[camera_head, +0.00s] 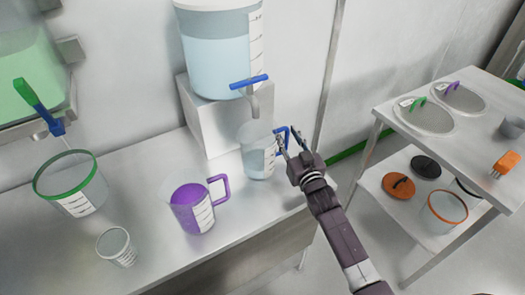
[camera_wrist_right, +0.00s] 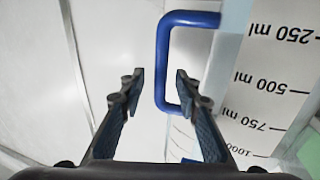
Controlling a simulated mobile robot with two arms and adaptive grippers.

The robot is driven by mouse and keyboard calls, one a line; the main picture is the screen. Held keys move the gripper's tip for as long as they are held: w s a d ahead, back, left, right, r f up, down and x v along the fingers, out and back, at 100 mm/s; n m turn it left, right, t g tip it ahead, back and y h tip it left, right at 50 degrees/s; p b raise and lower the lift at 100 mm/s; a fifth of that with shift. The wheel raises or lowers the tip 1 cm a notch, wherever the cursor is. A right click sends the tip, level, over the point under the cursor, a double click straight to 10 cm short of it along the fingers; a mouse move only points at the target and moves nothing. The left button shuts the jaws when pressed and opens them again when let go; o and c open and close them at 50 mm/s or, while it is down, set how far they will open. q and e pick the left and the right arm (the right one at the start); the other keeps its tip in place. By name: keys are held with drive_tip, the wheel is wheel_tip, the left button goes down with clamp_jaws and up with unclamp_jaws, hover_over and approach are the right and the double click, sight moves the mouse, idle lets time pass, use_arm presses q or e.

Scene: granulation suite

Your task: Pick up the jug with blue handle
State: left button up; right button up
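The jug with the blue handle (camera_head: 257,152) stands upright on the steel bench under the tap of a large tank. It is clear, with a printed scale. Its blue handle (camera_head: 283,138) points right, toward my right gripper (camera_head: 290,147). In the right wrist view, the blue handle (camera_wrist_right: 163,62) shows ahead of my right gripper (camera_wrist_right: 158,88), partly between the two fingers. The fingers are apart with a gap between them. I cannot tell whether they touch the handle. The jug's scale (camera_wrist_right: 275,85) fills the right side of that view. My left gripper is not in view.
A jug with purple contents and a purple handle (camera_head: 195,207) stands left of it on the bench. A green-rimmed container (camera_head: 70,185) and a small clear cup (camera_head: 117,246) are further left. The tank's blue tap (camera_head: 249,82) hangs above the jug. A steel trolley (camera_head: 455,155) stands right.

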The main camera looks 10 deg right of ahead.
drive_tip(key=shift+w, duration=0.1)
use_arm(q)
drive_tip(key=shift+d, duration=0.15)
use_arm(e)
clamp_jaws()
drive_tip(key=shift+r, duration=0.1)
idle(0.3)
